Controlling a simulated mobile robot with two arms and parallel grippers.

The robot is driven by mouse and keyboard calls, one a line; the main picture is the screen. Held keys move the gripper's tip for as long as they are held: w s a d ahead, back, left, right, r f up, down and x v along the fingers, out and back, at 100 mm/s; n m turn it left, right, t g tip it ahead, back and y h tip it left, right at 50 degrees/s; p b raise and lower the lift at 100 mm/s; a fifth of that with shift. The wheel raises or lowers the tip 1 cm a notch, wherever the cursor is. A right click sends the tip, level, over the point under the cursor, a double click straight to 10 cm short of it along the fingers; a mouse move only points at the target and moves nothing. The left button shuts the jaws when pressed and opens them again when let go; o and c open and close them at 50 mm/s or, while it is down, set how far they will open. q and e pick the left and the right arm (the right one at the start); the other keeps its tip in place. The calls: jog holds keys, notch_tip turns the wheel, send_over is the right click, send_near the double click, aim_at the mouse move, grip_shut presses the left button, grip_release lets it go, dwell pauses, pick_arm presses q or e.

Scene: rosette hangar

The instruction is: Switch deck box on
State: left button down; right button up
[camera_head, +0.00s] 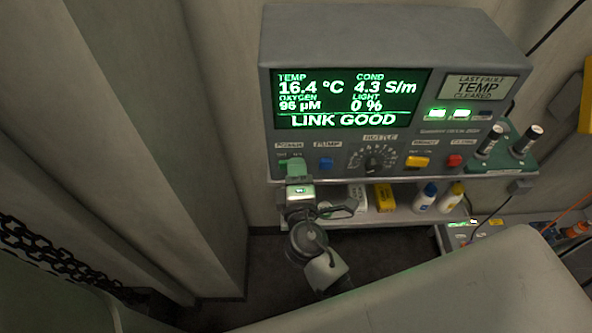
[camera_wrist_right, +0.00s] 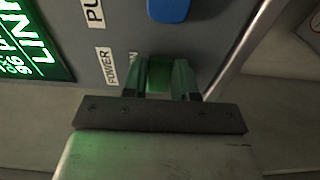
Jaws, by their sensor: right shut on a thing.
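The grey deck box (camera_head: 400,38) stands on a shelf against the wall. Its screen (camera_head: 346,98) is lit green and reads "LINK GOOD" with temperature, conductivity, oxygen and light values. The green power switch (camera_wrist_right: 159,77) is at the lower left of its front panel, under the "POWER" label (camera_head: 289,145). My right gripper (camera_head: 294,172) is at this switch, with its two fingers on either side of it in the wrist view (camera_wrist_right: 160,82), shut on it. The fingers hide part of the switch. My left gripper is not in view.
A blue button (camera_head: 326,163), black dial (camera_head: 374,160), yellow switch (camera_head: 417,161) and red button (camera_head: 454,160) sit right of the power switch. Bottles (camera_head: 425,198) and a yellow box (camera_head: 383,198) stand on the shelf below. A chain (camera_head: 50,258) hangs at left.

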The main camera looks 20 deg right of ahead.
jog(key=o, duration=0.9)
jog(key=shift+b+v, duration=2.15)
jog(key=shift+v, duration=3.3)
